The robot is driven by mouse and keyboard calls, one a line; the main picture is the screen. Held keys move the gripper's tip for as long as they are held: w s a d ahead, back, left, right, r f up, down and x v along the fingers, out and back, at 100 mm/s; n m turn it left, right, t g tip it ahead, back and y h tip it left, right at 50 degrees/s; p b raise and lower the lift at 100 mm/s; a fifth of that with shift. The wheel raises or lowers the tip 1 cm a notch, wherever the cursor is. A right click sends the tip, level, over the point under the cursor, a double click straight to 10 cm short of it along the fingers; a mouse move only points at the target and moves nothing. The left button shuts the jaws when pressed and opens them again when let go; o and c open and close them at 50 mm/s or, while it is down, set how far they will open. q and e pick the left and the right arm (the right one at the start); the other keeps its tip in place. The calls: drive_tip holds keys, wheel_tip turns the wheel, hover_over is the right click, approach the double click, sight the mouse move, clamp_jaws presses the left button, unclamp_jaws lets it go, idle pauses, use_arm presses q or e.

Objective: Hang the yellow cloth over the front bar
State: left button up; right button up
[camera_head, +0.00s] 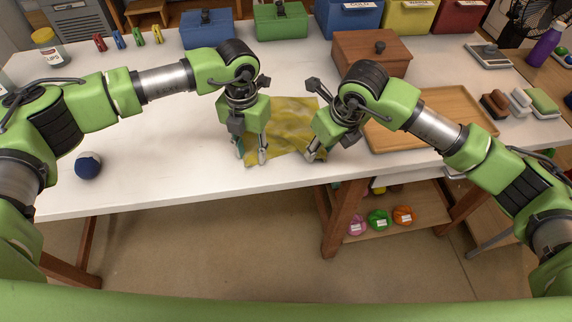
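The yellow cloth (292,122) lies spread and slightly wrinkled on the white table, reaching its front edge. My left gripper (251,157) points down over the cloth's left front part. Its two fingers are apart and nothing shows between them. My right gripper (315,155) points down at the cloth's right front corner. Its fingertips are close to the cloth, and I cannot tell whether they grip it. I cannot clearly make out a front bar; the arms cover part of the table's front edge.
A wooden tray (448,97) lies to the right, with a brown wooden box (368,57) behind it. Brushes (494,104) lie at the far right. A dark blue and white ball (88,165) sits at the left front. Colored bins line the back. The left middle of the table (165,130) is clear.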

drive_tip(key=shift+f, duration=0.25)
drive_tip(key=shift+f, duration=0.35)
use_arm(q)
drive_tip(key=shift+f, duration=0.15)
clamp_jaws()
use_arm(e)
drive_tip(key=shift+f, duration=0.15)
clamp_jaws()
idle(0.5)
idle(0.4)
